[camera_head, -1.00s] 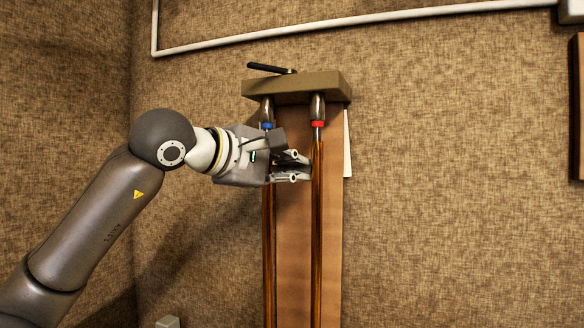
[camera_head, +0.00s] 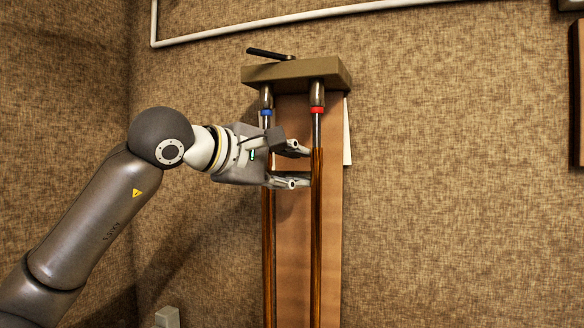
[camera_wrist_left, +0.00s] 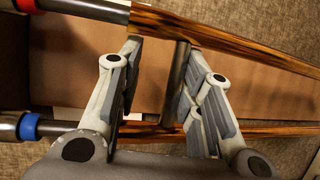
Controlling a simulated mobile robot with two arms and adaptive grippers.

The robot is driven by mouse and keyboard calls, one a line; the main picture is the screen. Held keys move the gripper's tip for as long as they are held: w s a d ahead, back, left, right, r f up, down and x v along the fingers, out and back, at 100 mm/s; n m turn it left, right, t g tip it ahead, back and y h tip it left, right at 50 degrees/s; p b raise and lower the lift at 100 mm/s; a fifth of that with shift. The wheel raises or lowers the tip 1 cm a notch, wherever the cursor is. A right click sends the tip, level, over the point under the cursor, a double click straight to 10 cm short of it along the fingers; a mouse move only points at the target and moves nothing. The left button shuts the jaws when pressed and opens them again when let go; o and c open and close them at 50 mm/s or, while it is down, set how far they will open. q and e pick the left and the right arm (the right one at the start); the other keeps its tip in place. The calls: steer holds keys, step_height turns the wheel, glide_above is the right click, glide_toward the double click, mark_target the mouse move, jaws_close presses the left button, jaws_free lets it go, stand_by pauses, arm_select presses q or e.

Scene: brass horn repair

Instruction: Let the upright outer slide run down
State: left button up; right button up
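The outer slide (camera_head: 317,230) hangs upright as two brass-coloured tubes, which also show in the left wrist view (camera_wrist_left: 245,45). Bare silver inner tube (camera_head: 316,130) shows between the red ring (camera_head: 317,110) and the right brass tube's top. A blue ring (camera_head: 265,112) marks the left inner tube. My left gripper (camera_head: 296,166) reaches in from the left, past the left tube. The slide's lower end is out of view.
A padded block (camera_head: 295,77) with a black lever (camera_head: 270,54) holds the tube tops. A brown board (camera_head: 294,240) stands close behind the tubes. A white card (camera_head: 347,140) sits behind the board's edge. The space to the right is clear.

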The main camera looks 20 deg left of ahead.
arm_select(q)
steer(key=v, duration=1.2)
